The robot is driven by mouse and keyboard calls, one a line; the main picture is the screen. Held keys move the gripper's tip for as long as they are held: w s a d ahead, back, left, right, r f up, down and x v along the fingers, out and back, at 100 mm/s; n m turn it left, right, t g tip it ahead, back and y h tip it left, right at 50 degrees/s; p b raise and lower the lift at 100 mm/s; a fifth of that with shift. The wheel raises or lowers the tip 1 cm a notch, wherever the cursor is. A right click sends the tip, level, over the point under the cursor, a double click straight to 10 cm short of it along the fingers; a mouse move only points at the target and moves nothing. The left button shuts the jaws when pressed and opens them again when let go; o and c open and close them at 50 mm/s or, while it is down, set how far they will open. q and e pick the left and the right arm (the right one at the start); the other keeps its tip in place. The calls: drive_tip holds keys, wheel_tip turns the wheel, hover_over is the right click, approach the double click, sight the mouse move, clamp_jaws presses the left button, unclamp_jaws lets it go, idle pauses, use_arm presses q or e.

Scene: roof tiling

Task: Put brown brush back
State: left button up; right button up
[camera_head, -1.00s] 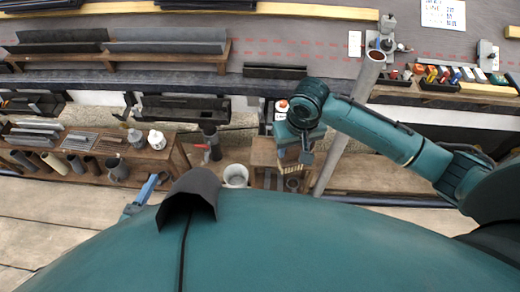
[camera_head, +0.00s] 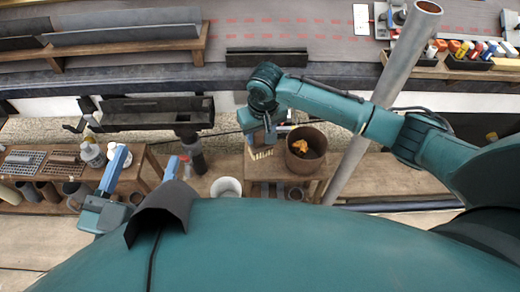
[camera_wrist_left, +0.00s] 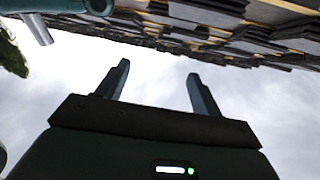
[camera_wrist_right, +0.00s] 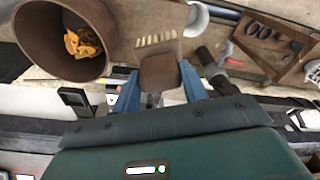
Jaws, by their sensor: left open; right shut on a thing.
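The brown brush has a dark brown wooden block and a row of pale bristle tufts. In the right wrist view the brush (camera_wrist_right: 159,72) sits between the fingers of my right gripper (camera_wrist_right: 158,88), which is shut on it. In the head view the right gripper (camera_head: 258,138) holds it over a small wooden table (camera_head: 258,172), left of a brown pot; the pale bristles (camera_head: 262,153) show below the gripper. My left gripper (camera_head: 143,166) is open and empty, over the left workbench area. In the left wrist view its fingers (camera_wrist_left: 159,70) stand apart against sky.
The brown pot (camera_head: 306,150) with orange things inside stands beside the brush; it also shows in the right wrist view (camera_wrist_right: 62,42). A white bucket (camera_head: 226,187) is left of the table. A grey pipe (camera_head: 385,100) rises right of the pot.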

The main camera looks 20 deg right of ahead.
sight(261, 145)
wheel_tip(261, 145, down, 5)
drive_tip(key=b, duration=0.2)
drive_tip(key=shift+b, duration=0.3)
drive_tip(key=shift+f, duration=0.25)
drive_tip(key=shift+r, duration=0.1)
use_arm(q)
drive_tip(key=shift+w+d+r+t+h, duration=0.2)
drive_tip(key=shift+r+t+h, duration=0.1)
drive_tip(key=shift+r+h, duration=0.25)
use_arm(e)
drive_tip(key=o, duration=1)
drive_tip(key=shift+c, duration=0.2)
use_arm(q)
drive_tip(key=shift+f, duration=0.1)
drive_tip(key=shift+f, duration=0.1)
